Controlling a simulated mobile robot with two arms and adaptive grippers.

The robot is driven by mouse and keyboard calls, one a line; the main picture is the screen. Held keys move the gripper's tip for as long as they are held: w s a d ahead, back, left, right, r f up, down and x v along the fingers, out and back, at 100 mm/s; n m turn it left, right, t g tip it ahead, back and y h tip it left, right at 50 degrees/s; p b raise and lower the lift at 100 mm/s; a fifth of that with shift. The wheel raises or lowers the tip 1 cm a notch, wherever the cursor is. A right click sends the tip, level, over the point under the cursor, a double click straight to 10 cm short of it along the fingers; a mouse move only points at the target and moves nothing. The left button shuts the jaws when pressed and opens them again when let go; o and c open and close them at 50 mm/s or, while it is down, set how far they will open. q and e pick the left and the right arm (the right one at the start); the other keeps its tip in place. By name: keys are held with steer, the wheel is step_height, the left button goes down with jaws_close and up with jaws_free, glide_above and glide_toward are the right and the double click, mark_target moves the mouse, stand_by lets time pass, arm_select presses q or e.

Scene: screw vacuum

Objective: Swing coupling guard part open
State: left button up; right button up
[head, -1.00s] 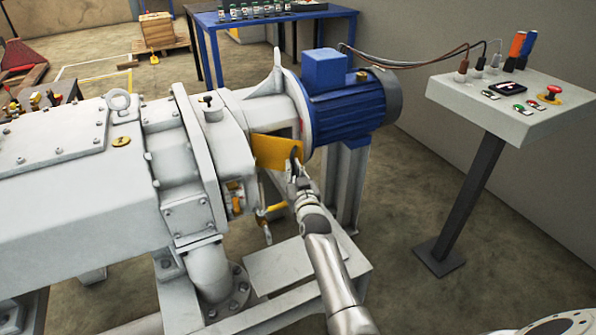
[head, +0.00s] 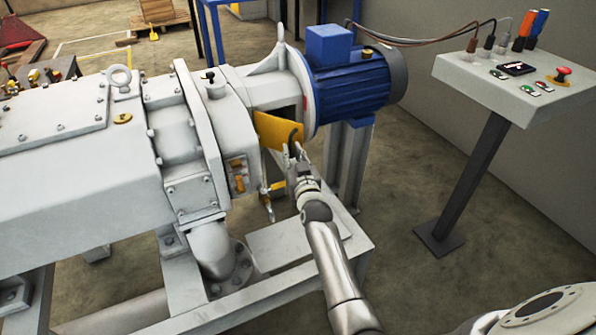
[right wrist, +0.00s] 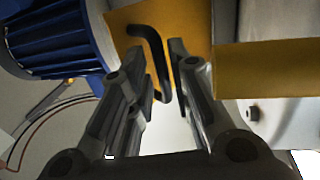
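The yellow coupling guard part (head: 276,130) hangs at the side of the coupling housing, beside the blue motor (head: 345,85). It stands out from the housing, and a dark opening shows above it. My right gripper (head: 297,153) is at the guard's lower right edge. In the right wrist view the guard (right wrist: 190,22) lies ahead and its black bent handle (right wrist: 152,45) reaches between the fingers of my right gripper (right wrist: 165,75). The fingers are apart, with light gaps beside the handle; any contact is unclear. My left gripper is out of view.
The grey machine body (head: 60,150) fills the left. A yellow-handled valve (head: 272,188) is below the guard, near my right arm. The grey frame (head: 300,270) runs underneath. A control panel (head: 515,88) on a post stands right, with open floor between.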

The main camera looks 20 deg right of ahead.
steer(key=s+a, duration=0.2)
steer(key=s, duration=0.7)
